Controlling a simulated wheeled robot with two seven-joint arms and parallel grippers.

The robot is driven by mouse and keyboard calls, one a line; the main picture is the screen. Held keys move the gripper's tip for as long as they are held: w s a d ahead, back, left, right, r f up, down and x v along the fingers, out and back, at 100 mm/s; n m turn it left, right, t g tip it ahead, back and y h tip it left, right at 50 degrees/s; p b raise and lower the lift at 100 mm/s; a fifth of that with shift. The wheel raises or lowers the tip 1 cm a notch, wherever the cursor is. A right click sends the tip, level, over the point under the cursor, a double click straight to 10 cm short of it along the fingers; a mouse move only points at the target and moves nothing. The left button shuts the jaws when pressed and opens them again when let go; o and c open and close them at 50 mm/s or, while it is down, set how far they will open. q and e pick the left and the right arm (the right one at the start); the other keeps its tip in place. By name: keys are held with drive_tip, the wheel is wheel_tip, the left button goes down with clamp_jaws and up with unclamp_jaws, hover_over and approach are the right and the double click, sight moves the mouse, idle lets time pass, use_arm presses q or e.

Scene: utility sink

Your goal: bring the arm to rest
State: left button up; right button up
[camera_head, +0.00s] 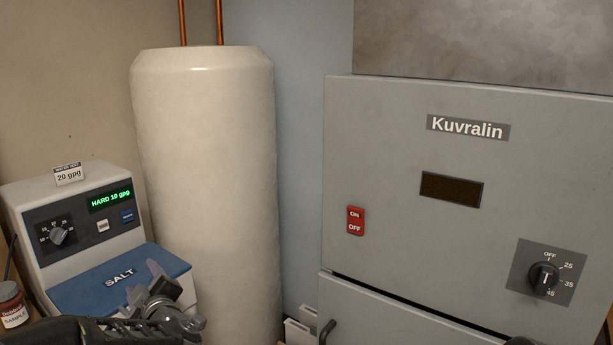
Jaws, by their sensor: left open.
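My left gripper (146,281) is at the lower left, in front of the blue lid marked SALT (92,284). Its two fingers are apart, and I see nothing between them. My left arm comes in dark along the bottom left edge. Whether the gripper touches the lid cannot be told from this view. My right gripper is not in view.
A softener unit (38,203) with a dial and a green HARD readout stands at left, carrying a 20 gpg card (68,175). A small jar (12,306) is beside it. Behind are a tall cream tank (205,150) and a grey Kuvralin cabinet (400,150).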

use_arm(q)
drive_tip(key=s+d+f+m+g+h+p, duration=0.1)
drive_tip(key=s+d+f+m+h, duration=0.15)
drive_tip(key=d+f, duration=0.45)
drive_tip(key=s+d+f+m+g+h, duration=0.1)
drive_tip(key=d+f+m+h, duration=0.35)
drive_tip(key=f, duration=0.35)
drive_tip(key=s+d+f+m+g+h+p, duration=0.1)
drive_tip(key=s+d+f+m+h, duration=0.15)
drive_tip(key=d+f, duration=0.45)
drive_tip(key=s+d+f+m+g+h+p, duration=0.1)
drive_tip(key=s+d+f+g, duration=0.2)
drive_tip(key=s, duration=0.7)
drive_tip(key=s+d+f+m+g+h+p, duration=0.1)
drive_tip(key=s+d+f+m+g+h, duration=0.1)
drive_tip(key=s+f, duration=0.6)
drive_tip(key=s+d+f+m+g+h+p, duration=0.1)
drive_tip(key=s+d+f+g, duration=0.3)
drive_tip(key=s, duration=0.8)
drive_tip(key=shift+s+d+f+g+h+p, duration=0.15)
drive_tip(key=shift+d+f+g+h+p, duration=0.2)
drive_tip(key=shift+d+f+h, duration=0.35)
drive_tip(key=shift+a, duration=0.1)
drive_tip(key=shift+c, duration=0.3)
